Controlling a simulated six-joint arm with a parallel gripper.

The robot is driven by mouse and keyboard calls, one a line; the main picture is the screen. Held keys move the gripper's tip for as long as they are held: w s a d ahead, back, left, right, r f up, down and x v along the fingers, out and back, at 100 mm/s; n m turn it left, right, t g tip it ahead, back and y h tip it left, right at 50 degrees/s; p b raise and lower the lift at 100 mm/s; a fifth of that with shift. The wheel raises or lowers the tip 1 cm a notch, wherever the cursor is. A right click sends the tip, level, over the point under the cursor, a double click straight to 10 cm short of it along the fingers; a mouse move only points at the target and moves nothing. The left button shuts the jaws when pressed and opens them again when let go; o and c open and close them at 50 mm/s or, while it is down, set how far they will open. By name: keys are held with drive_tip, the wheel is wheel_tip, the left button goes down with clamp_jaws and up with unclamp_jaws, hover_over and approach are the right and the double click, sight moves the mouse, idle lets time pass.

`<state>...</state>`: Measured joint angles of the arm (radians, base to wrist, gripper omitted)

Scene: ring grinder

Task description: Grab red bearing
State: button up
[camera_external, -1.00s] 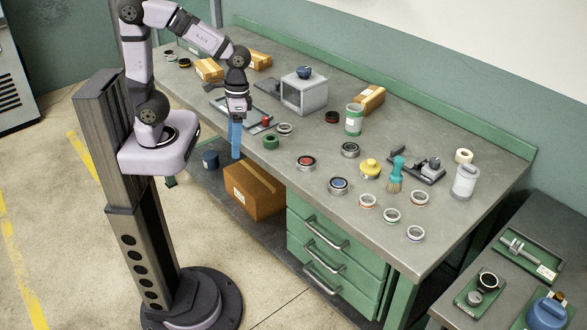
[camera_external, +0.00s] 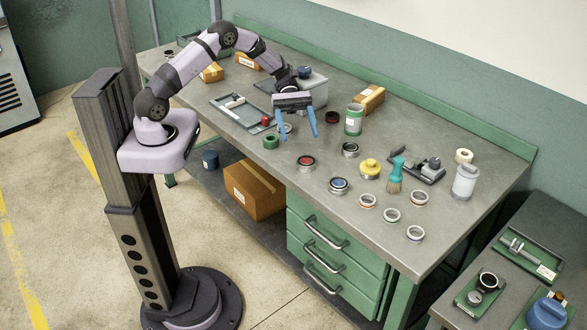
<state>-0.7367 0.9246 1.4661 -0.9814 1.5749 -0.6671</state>
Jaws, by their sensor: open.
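The red bearing (camera_external: 306,163) is a metal ring with a red centre, lying flat on the bench near its front edge. My gripper (camera_external: 298,138) has two blue fingers spread apart and pointing down, with nothing between them. In the picture it is just above and slightly left of the red bearing, and looks raised above the bench. Its height and exact distance from the bearing are hard to tell. The red bearing is fully visible.
A blue-centred bearing (camera_external: 339,186) lies to the right and a dark ring (camera_external: 350,150) behind it. A green ring (camera_external: 271,142) is to the left. A tray (camera_external: 230,113), a green can (camera_external: 354,120) and a yellow object (camera_external: 370,169) stand around on the grey bench (camera_external: 300,215).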

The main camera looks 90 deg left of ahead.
sight(306, 160)
wheel_tip(306, 160, down, 2)
drive_tip(key=shift+f, duration=0.1)
drive_tip(key=shift+r+p+x, duration=0.2)
drive_tip(key=shift+p+x, duration=1.55)
drive_tip(key=shift+x, duration=1.4)
drive_tip(key=shift+w+d+f, duration=0.35)
drive_tip(key=shift+w+d, duration=0.05)
drive_tip(key=shift+d, duration=0.1)
drive_tip(key=shift+c, duration=0.3)
drive_tip(key=c, duration=1.3)
drive_tip(key=shift+r, duration=0.1)
